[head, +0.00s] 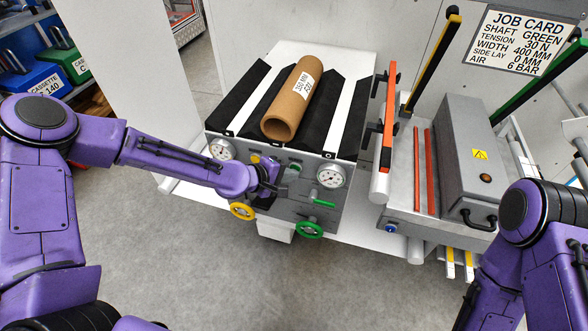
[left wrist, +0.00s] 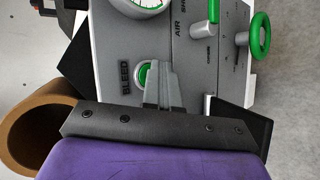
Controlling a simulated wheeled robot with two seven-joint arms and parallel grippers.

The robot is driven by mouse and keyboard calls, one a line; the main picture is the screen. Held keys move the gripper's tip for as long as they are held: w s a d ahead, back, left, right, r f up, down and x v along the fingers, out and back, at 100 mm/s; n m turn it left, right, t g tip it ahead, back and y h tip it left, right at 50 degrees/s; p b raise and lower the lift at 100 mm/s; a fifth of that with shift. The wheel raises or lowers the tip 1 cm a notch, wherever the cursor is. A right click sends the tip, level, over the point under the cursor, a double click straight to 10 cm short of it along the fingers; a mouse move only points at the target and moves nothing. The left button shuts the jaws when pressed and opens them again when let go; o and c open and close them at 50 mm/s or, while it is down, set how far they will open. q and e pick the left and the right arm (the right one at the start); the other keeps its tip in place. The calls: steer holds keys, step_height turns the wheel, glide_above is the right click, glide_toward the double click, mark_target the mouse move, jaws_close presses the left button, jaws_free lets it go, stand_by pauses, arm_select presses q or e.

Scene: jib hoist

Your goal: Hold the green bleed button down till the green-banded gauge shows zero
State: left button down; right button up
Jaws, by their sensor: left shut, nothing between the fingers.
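My left gripper (head: 274,178) is at the front panel of the grey machine, with its fingers shut and empty. In the left wrist view its closed fingertips (left wrist: 163,66) are at the green bleed button (left wrist: 146,72), beside the word BLEED, and cover part of it. I cannot tell whether they touch or press it. The gauge (head: 331,176) on the panel's right side is round with a white face; its lower edge and some green show in the left wrist view (left wrist: 152,3). Its reading is too small to tell. My right gripper is out of view.
A second gauge (head: 222,149) and a yellow handwheel (head: 242,211) are on the panel's left. A green lever (head: 322,203) and green handwheel (head: 309,230) are below the right gauge. A cardboard tube (head: 292,98) lies on top. A job card (head: 524,40) hangs behind.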

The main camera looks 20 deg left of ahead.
arm_select(q)
steer(key=shift+s, duration=0.85)
steer(key=s+p, duration=0.1)
steer(key=s, duration=0.4)
steer(key=shift+a+p, duration=0.1)
steer(key=shift+p, duration=0.25)
